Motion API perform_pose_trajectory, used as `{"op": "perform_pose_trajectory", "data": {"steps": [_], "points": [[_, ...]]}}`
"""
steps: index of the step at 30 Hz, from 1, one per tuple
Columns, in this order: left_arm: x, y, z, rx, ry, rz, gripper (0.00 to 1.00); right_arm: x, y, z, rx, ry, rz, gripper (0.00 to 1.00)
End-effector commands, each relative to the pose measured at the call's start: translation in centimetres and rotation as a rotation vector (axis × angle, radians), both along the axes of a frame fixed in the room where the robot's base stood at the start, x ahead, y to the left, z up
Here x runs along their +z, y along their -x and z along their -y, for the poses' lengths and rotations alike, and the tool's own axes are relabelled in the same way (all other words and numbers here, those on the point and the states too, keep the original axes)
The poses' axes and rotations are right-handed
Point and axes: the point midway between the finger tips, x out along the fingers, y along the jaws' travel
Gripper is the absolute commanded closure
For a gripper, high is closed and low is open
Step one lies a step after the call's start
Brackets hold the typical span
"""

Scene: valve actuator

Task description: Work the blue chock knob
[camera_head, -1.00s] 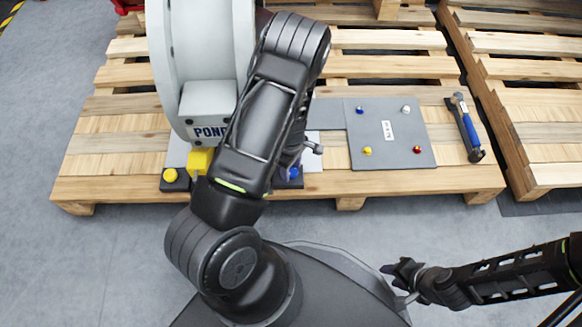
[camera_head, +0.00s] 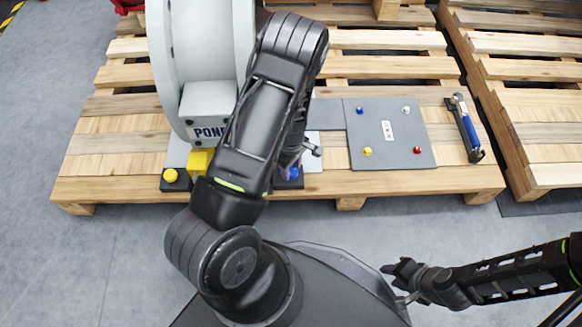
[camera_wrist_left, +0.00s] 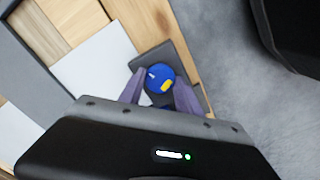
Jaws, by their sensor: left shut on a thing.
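A yellow knob (camera_head: 171,175) on a dark base stands left of my left arm. A large white valve body (camera_head: 205,60) stands behind.

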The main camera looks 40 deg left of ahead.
Motion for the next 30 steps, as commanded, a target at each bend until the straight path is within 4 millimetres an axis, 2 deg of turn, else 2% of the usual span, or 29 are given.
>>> {"op": "perform_pose_trajectory", "data": {"steps": [11,30], "points": [[0.1,0.0,0.0,-0.257,0.001,0.000,1.00,0.6,0.1,0.0,0.001,-0.001,-0.003,0.65],[0.1,-0.1,0.1,-0.865,0.001,0.001,1.00,1.2,0.2,0.0,0.003,-0.001,-0.005,0.65]]}}
